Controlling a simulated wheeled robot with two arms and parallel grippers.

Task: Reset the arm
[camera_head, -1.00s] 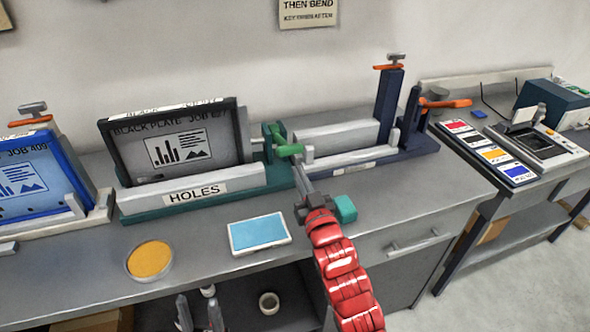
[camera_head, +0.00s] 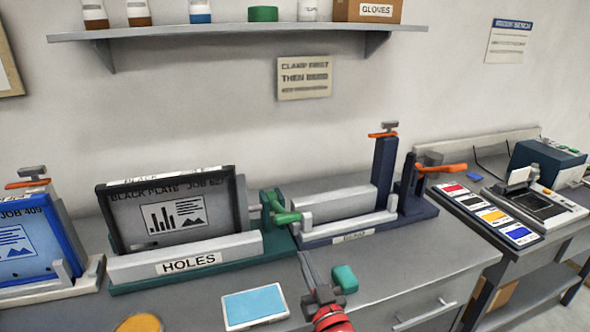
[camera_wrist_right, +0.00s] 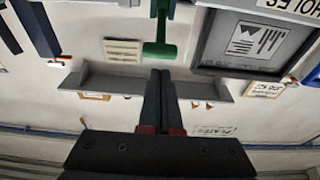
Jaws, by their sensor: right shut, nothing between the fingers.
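My right gripper (camera_head: 304,258) comes up from the bottom of the head view on a red arm. Its dark fingers are shut with nothing between them. It is in front of the green lever (camera_head: 287,217) at the right end of the HOLES fixture and apart from it. In the right wrist view the shut fingertips (camera_wrist_right: 160,75) point toward a green handle (camera_wrist_right: 160,48), with no clear contact. My left gripper is in neither view.
The HOLES fixture (camera_head: 150,270) holds a framed black plate (camera_head: 128,216). A navy clamp fixture (camera_head: 430,211) stands right of it. A teal block (camera_head: 345,278) and a blue pad (camera_head: 254,306) lie on the bench near my right arm. A shelf (camera_head: 240,32) hangs above.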

